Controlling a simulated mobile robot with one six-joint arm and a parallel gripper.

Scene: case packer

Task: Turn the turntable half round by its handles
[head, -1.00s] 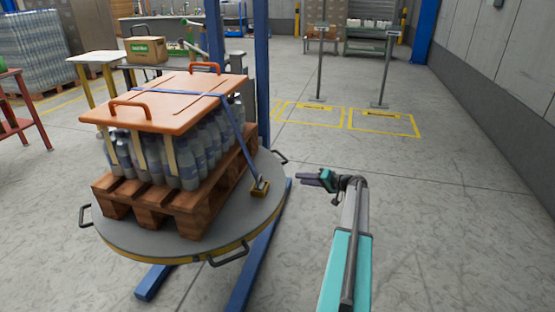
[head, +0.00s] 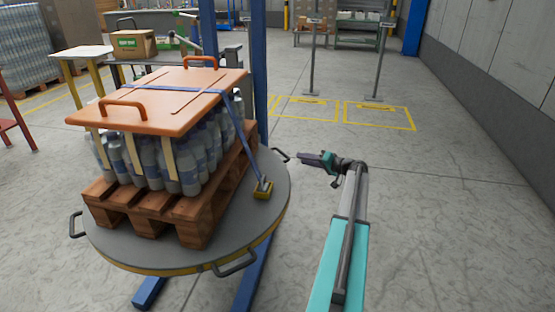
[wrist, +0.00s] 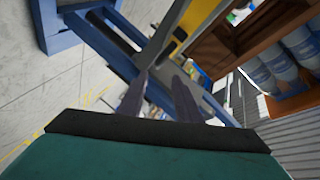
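The round grey turntable (head: 235,235) with a yellow edge stands at left centre in the head view. Dark loop handles show on its rim: one at the right (head: 280,155), one at the front (head: 236,265) and one at the left (head: 76,225). My gripper (head: 301,156) is just right of the right handle, level with it in the picture, with a small gap. In the wrist view its two dark fingers (wrist: 160,92) are apart, with no object clearly held between them. The turntable's yellow edge (wrist: 197,22) shows beyond the fingers.
A wooden pallet (head: 195,225) on the turntable bears bottles (head: 150,160) under an orange lid (head: 160,98), held by a blue strap. A blue column (head: 260,80) stands behind, and blue base legs (head: 250,282) reach out below.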

